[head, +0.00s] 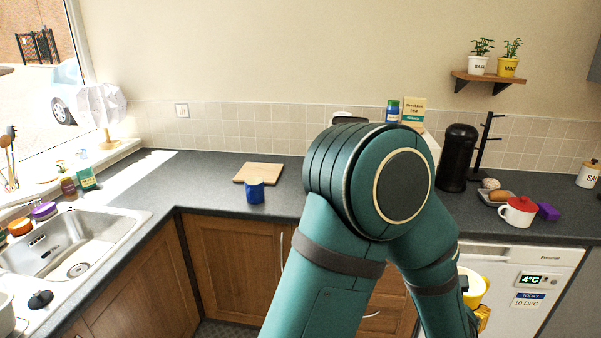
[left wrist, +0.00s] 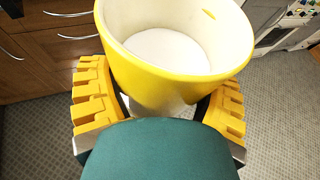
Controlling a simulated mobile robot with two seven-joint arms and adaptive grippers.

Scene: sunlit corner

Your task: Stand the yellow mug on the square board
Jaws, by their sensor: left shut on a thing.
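The yellow mug (left wrist: 150,82) has a white inside and looks empty. My left gripper (left wrist: 157,100) is shut on it, with yellow fingers on either side of its wall. In the head view the mug (head: 473,285) shows at lower right, partly hidden behind my arm, in front of the white appliance and below counter height. My left gripper's yellow finger (head: 483,316) shows just under it. The square board (head: 259,168) is light wood and lies flat on the dark counter, left of my arm, with no yellow mug on it. My right gripper is not in view.
A blue mug (head: 254,190) stands at the board's front edge, covering part of it. The sink (head: 75,245) is at left. Counter left of the board is clear.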

